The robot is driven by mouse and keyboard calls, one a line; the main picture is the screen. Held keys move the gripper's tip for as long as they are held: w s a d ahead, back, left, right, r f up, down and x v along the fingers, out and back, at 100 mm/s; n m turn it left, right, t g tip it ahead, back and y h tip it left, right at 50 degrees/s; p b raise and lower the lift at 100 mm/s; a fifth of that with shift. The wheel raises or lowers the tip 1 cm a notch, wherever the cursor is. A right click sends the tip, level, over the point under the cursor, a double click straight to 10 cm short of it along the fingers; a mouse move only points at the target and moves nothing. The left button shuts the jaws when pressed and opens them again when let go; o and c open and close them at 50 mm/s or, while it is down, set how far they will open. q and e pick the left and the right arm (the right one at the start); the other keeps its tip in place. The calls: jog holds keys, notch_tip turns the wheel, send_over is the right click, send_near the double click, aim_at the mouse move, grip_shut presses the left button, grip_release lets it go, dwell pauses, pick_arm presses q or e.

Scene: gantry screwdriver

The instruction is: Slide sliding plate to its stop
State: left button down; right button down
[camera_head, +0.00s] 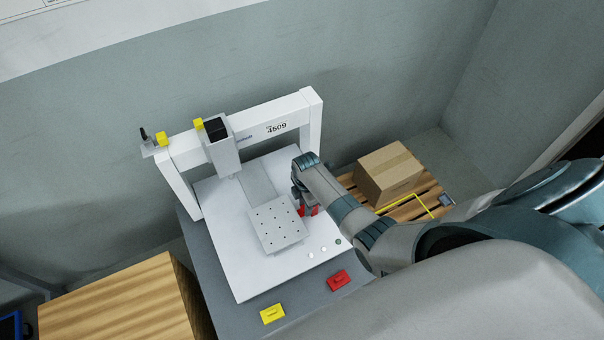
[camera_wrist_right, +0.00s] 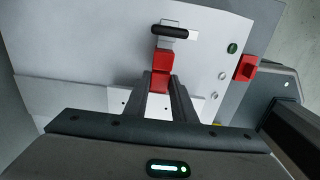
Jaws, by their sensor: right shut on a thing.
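The sliding plate (camera_head: 277,226) is a light square plate with several small holes, lying on the white bed (camera_head: 240,276) of the gantry machine. A light rail strip (camera_head: 258,181) runs from it back under the gantry. My right gripper (camera_head: 307,210) is at the plate's right side, shut on a red block (camera_wrist_right: 160,70). In the right wrist view my two dark fingers (camera_wrist_right: 164,88) close around the block, and parts of the holed plate (camera_wrist_right: 122,101) show beside them. Whether the block is fixed to the plate is hidden by the fingers. My left gripper is not in view.
The white gantry (camera_head: 262,128) with its tool head (camera_head: 222,158) stands behind the plate. Yellow (camera_head: 272,314) and red (camera_head: 338,280) blocks lie at the front edge. A cardboard box (camera_head: 388,174) sits on a pallet to the right. A wooden box (camera_head: 120,300) stands at left.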

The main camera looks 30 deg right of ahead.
jog(key=shift+s+f, duration=0.15)
jog(key=shift+s, duration=0.15)
jog(key=c, duration=1.5)
grip_release()
jog(key=shift+w+r, duration=0.1)
jog(key=shift+r, duration=0.15)
jog(key=shift+r, duration=0.55)
notch_tip(320, 180, up, 16)
jog(key=shift+b, duration=0.55)
jog(key=shift+s, duration=0.25)
